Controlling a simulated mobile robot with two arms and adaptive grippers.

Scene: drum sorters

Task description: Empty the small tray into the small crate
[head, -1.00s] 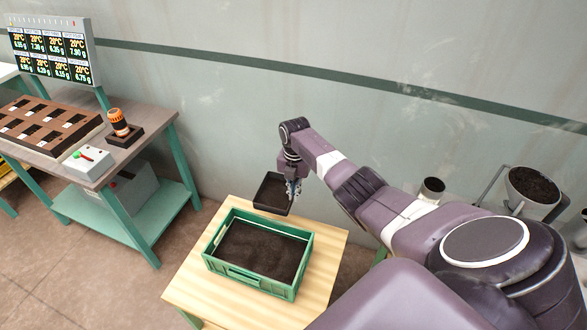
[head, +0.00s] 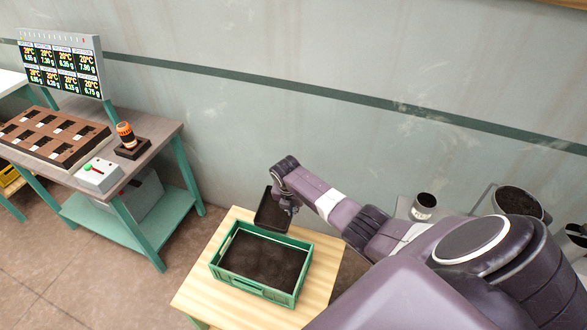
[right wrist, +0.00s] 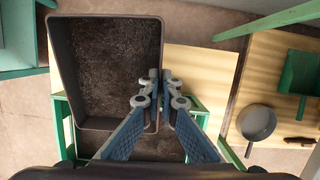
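The small tray (head: 270,212) is black and hangs over the back edge of the small crate in the head view. It looks tilted there. My right gripper (head: 289,204) is shut on the tray's right wall. In the right wrist view, the fingers (right wrist: 160,82) pinch the rim of the tray (right wrist: 103,122), whose floor shows dark, grainy material; I cannot tell how much. The small crate (head: 254,285) is green and holds dark soil. It stands on a light wooden table (head: 207,287), and part of it shows below the tray. My left gripper is not in view.
A bench (head: 150,140) on the left carries a brown block tray, a control box and an orange-topped device beneath a display (head: 62,67). Metal containers (head: 423,205) stand at right behind my arm. The wrist view shows a pan (right wrist: 257,122) and a green scoop (right wrist: 299,73).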

